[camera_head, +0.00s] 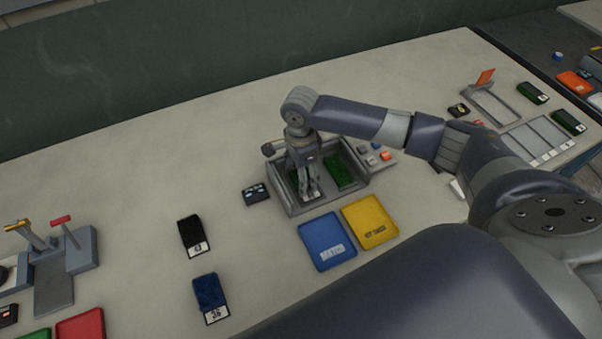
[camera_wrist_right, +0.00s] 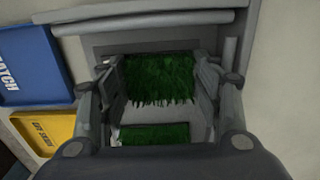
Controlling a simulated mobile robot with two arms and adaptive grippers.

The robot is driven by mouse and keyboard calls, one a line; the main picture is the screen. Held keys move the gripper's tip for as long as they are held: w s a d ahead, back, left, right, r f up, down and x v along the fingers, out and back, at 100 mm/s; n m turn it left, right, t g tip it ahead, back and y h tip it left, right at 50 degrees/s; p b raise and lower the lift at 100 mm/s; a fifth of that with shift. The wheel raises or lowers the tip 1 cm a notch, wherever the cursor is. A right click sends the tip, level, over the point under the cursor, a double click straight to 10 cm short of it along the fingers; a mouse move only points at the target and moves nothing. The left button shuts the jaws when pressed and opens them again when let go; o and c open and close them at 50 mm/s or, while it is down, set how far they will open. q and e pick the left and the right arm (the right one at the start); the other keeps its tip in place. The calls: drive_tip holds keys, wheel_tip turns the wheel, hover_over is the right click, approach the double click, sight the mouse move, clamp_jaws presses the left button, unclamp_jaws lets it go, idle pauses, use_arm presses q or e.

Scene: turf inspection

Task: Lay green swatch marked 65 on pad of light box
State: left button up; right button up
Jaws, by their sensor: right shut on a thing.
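The light box (camera_head: 329,201) is a grey open box near the middle of the table. My right gripper (camera_head: 310,194) reaches down into its left half and is shut on a green swatch, which shows between the fingers in the right wrist view (camera_wrist_right: 160,78). A white label end shows by the fingertips in the head view, but its number is not readable. Whether the held swatch touches the pad under it cannot be told. A second green swatch (camera_head: 340,171) lies in the right half of the box and also shows in the wrist view (camera_wrist_right: 155,135). My left gripper is not in view.
A blue tray (camera_head: 328,239) and a yellow tray (camera_head: 370,220) lie in front of the box. A black swatch (camera_head: 191,233), a dark blue swatch (camera_head: 209,293) and a small dark item (camera_head: 255,194) lie left. A sectioned grey rack (camera_head: 541,138) stands right. The back left table is clear.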

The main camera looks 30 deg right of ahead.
drive_tip(key=shift+f, duration=0.15)
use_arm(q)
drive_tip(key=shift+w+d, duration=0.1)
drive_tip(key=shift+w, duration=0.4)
use_arm(e)
drive_tip(key=o, duration=0.5)
drive_tip(key=shift+c, duration=0.2)
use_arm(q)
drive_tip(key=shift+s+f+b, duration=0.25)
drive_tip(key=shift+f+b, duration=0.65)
use_arm(e)
wheel_tip(320, 180, up, 12)
drive_tip(key=shift+r, duration=0.2)
